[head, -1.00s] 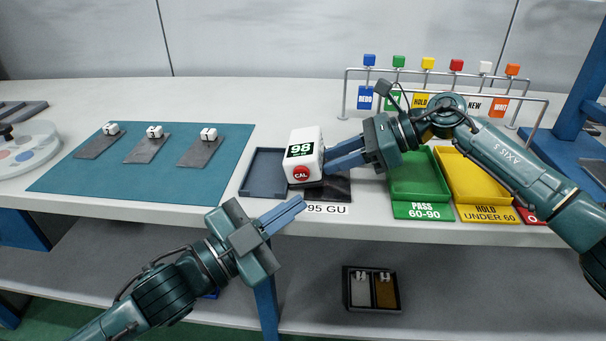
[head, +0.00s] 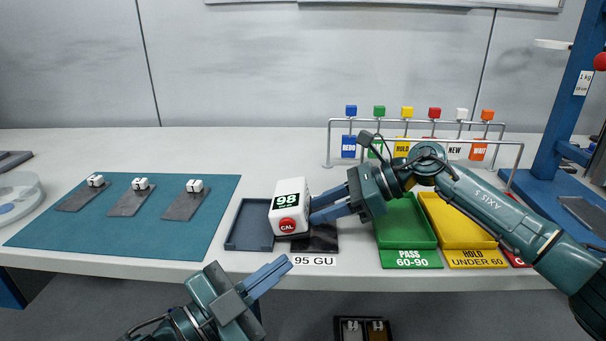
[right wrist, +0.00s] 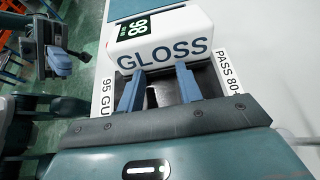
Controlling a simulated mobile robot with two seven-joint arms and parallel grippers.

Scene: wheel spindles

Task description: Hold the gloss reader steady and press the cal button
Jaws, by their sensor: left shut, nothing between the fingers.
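The gloss reader (head: 289,207) is a white box with a dark 98 display and a red CAL button (head: 287,225) on its front face. It sits on or just over a dark slab (head: 318,240). In the right wrist view, the gloss reader (right wrist: 160,40) shows its GLOSS side. My right gripper (head: 318,208) reaches it from the right, and its fingers, spaced apart (right wrist: 160,72), meet the lower part of that side; whether they clamp it is unclear. My left gripper (head: 285,264) is shut and empty, below the reader in front of the table edge.
A blue-grey tray (head: 248,226) lies left of the reader. A teal mat (head: 110,222) with several small plates lies left. A dark box (head: 362,322) is below.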

